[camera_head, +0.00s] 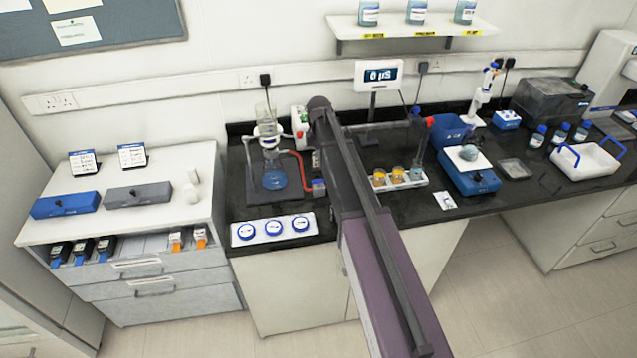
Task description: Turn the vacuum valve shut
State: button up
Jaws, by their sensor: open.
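A glass filter flask (272,172) with blue liquid stands on a dark base at the left end of the black bench, with a clear funnel (265,118) above it. A red hose (303,166) runs from the flask side towards a small blue and grey block (319,187) beside my arm. This block may be the vacuum valve, but its handle position is too small to tell. A white unit with red and green parts (300,124) stands behind, partly covered by my arm. My arm crosses the bench from the bottom. I cannot make out my gripper.
A white tray with three blue-rimmed dials (272,230) lies at the bench's front edge. Right of my arm stand a rack of amber-filled beakers (398,178), a blue balance (470,180) and a white carrier (585,160). A white cabinet (190,225) is at left.

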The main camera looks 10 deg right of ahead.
aim_at(319, 180)
jog(key=shift+f+b, duration=4.45)
jog(key=shift+f, duration=0.3)
grip_shut()
